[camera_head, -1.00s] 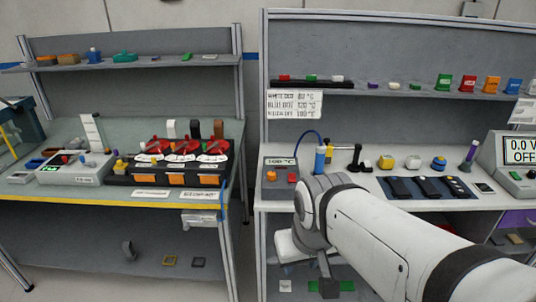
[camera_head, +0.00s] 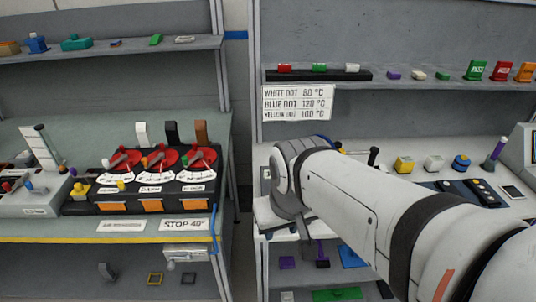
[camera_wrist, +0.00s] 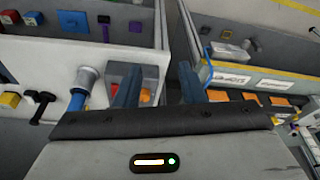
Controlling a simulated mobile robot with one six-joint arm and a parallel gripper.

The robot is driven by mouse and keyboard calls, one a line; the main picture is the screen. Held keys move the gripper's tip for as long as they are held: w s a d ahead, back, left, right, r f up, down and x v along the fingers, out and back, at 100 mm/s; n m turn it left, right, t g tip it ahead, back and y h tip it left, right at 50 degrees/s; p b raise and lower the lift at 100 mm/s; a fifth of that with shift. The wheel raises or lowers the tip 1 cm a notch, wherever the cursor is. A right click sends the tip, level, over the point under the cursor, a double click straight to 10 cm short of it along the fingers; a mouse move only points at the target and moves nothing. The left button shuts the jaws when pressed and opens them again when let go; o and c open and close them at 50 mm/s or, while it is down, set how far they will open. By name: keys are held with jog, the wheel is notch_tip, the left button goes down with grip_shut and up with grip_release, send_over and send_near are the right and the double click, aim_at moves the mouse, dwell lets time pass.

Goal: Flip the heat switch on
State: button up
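The heat box (camera_wrist: 130,67) shows in the wrist view as a grey box with red and orange-red parts on its face. It lies partly behind the left finger of my gripper, and I cannot tell the switch's position. My gripper (camera_wrist: 158,88) has its two blue fingers spread apart with nothing between them. In the head view, my gripper hangs at the left front edge of the right bench, and my arm hides the heat box there.
A black T-handle (camera_wrist: 40,104) is farther left. A temperature sign (camera_head: 298,103) hangs on the right bench. The left bench (camera_head: 60,229) stands across a narrow gap.

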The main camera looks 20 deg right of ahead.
jog(key=shift+o, duration=0.4)
jog(key=shift+s+a, duration=0.1)
jog(key=shift+a, duration=0.1)
jog(key=shift+o, duration=0.8)
jog(key=shift+w, duration=0.2)
jog(key=w+d+f+m+g+b, duration=0.1)
jog(key=w+d+f, duration=0.1)
jog(key=w+d, duration=0.2)
jog(key=w+d+f+m+g, duration=0.1)
jog(key=w+d+f, duration=0.1)
jog(key=w+d, duration=0.3)
jog(key=w+d+f+m+g+b, duration=0.1)
jog(key=w+d, duration=0.3)
jog(key=w, duration=0.5)
jog(key=shift+w+d+f+b, duration=0.15)
jog(key=shift+d+f+b, duration=0.15)
jog(key=shift+f, duration=0.15)
notch_tip(320, 180, down, 7)
jog(key=shift+a+f, duration=0.1)
